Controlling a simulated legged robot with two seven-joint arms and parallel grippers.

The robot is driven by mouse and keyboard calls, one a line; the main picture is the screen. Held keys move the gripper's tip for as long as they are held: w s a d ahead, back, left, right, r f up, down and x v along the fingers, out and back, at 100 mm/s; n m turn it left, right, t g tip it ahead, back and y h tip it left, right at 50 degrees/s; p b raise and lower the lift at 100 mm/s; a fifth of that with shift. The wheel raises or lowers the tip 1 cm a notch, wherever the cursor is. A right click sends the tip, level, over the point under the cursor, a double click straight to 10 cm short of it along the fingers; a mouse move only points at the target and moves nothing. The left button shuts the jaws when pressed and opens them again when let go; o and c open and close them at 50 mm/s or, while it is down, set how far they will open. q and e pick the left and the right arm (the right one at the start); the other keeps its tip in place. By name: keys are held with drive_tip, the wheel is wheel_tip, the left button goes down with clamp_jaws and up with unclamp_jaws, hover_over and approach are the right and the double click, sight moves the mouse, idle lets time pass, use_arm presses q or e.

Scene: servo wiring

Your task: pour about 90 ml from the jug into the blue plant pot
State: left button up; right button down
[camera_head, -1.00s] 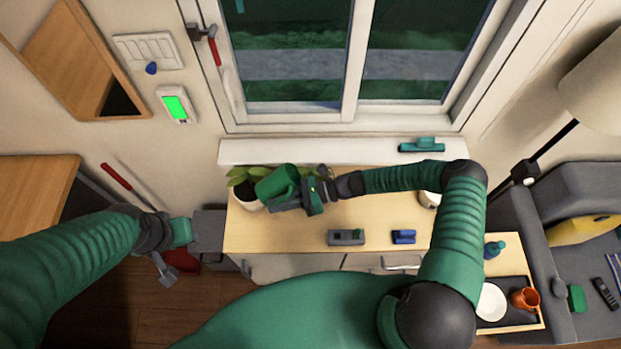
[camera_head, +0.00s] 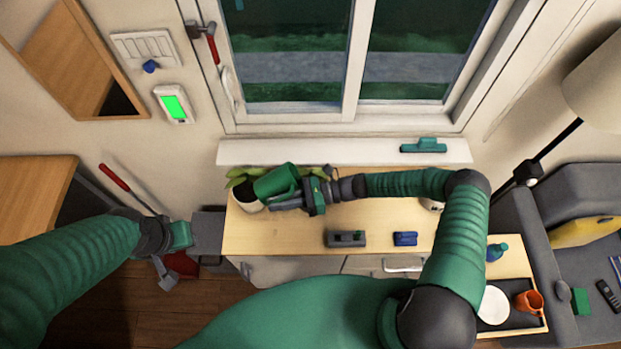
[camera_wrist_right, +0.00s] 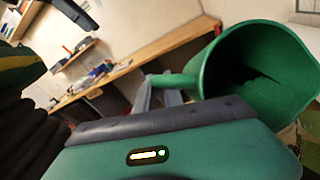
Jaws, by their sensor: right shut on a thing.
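My right gripper (camera_head: 301,195) is shut on the handle of the green jug (camera_head: 276,181), which is held tilted above the left end of the cabinet. The jug's wide mouth and handle show in the right wrist view (camera_wrist_right: 215,75); I cannot tell the liquid level inside. A white pot (camera_head: 246,204) with dark soil and green leaves stands left of the jug, its top close to the jug's lip in the picture. More leaves (camera_head: 316,172) show behind the gripper; their pot is hidden. No blue pot shows. My left gripper (camera_head: 195,232) is at the cabinet's left end, its jaws unclear.
The wooden cabinet top (camera_head: 285,235) carries a grey device (camera_head: 346,239) and a small blue object (camera_head: 405,239). A white item (camera_head: 432,204) is partly behind my right arm. The white windowsill (camera_head: 300,152) is behind. A tray with a white plate (camera_head: 493,305) and orange mug (camera_head: 528,301) stands right.

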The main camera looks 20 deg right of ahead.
drive_tip(key=shift+d+r+y+b, duration=0.15)
drive_tip(key=shift+r+y+b, duration=0.1)
drive_tip(key=shift+y+b, duration=0.05)
idle(0.4)
drive_tip(key=p, duration=0.2)
drive_tip(key=a+r+h+p, duration=0.1)
drive_tip(key=p, duration=0.1)
drive_tip(key=shift+w+a+h+p, duration=0.1)
drive_tip(key=shift+w+h+p, duration=0.1)
drive_tip(key=shift+h+p, duration=0.1)
drive_tip(key=a+f+h+p, duration=0.1)
drive_tip(key=p, duration=0.1)
drive_tip(key=w+f+h+p, duration=0.1)
drive_tip(key=h+p, duration=0.1)
drive_tip(key=shift+a+t, duration=0.3)
drive_tip(key=shift+a, duration=0.05)
drive_tip(key=shift+f+h, duration=0.35)
drive_tip(key=shift+h, duration=0.05)
